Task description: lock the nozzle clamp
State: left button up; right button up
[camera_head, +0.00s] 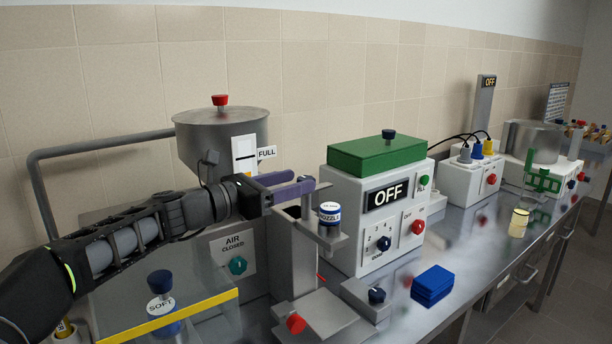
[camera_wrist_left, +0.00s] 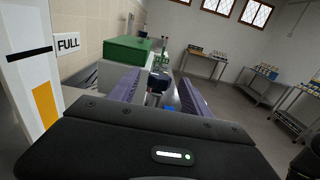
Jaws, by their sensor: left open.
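A small pot with a blue top, labelled NOZZLE (camera_head: 329,215), stands on the arm of a grey metal stand (camera_head: 303,255). A red knob (camera_head: 296,323) is low at the front of this stand. I cannot tell which part is the clamp's lever. My left gripper (camera_head: 302,181) has purple fingers, is open, and reaches in from the left just above and left of the nozzle piece. In the left wrist view its fingers (camera_wrist_left: 160,79) are spread, with a small dark thing between them in the picture. My right gripper is not in view.
A steel hopper (camera_head: 220,140) marked FULL stands behind my left arm. A white control box (camera_head: 378,225) reading OFF, with a green block (camera_head: 377,154) on top, stands close behind the nozzle. A blue block (camera_head: 433,284) lies on the bench at right.

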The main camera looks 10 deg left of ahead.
pick_arm(q)
jog(key=shift+p+x, duration=0.35)
jog(key=shift+x, duration=1.5)
grip_shut()
